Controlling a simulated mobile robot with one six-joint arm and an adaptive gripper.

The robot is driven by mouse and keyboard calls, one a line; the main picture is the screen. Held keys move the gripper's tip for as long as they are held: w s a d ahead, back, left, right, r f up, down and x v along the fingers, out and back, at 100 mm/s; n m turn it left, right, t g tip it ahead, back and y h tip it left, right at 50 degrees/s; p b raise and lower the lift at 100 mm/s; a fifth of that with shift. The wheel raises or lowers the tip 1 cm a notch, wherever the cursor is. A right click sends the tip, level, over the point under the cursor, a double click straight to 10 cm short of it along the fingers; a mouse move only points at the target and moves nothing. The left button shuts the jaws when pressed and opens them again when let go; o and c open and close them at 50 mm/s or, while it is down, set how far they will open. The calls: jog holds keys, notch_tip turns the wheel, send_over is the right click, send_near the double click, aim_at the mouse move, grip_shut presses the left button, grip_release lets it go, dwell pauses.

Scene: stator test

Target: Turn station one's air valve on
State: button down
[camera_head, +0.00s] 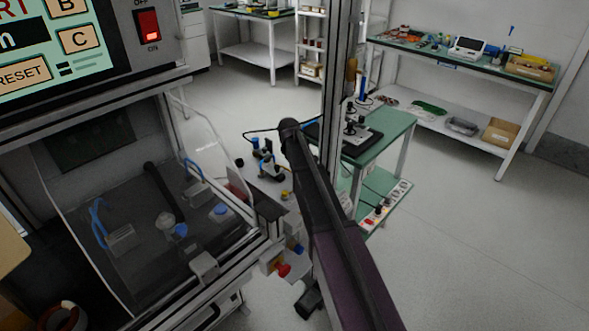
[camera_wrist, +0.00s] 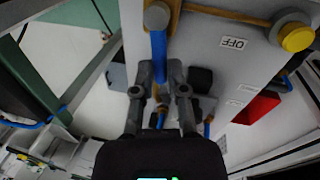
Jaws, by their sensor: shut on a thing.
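The handle runs straight down the picture from the pivot. My gripper (camera_wrist: 159,74) is shut on the handle, with one grey finger on each side of its lower part. An OFF label (camera_wrist: 233,43) sits on the panel to the right of the handle. In the head view, my dark arm crosses the middle; I cannot make out the gripper or the valve there.
A yellow knob (camera_wrist: 298,37) and a red block (camera_wrist: 256,107) are right of the handle. In the head view, a clear-sided cabinet (camera_head: 130,240) stands left of the arm, with a red button (camera_head: 283,270) at its corner. A green cart (camera_head: 385,135) stands right. Floor at far right is clear.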

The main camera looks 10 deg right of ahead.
jog(key=shift+w+d+m, duration=0.25)
jog(key=shift+w+m, duration=0.1)
jog(key=shift+m, duration=0.55)
jog(key=c, duration=0.7)
grip_release()
jog(key=shift+s+a+n, duration=0.1)
jog(key=shift+s+n, duration=0.05)
jog(key=shift+n, duration=0.15)
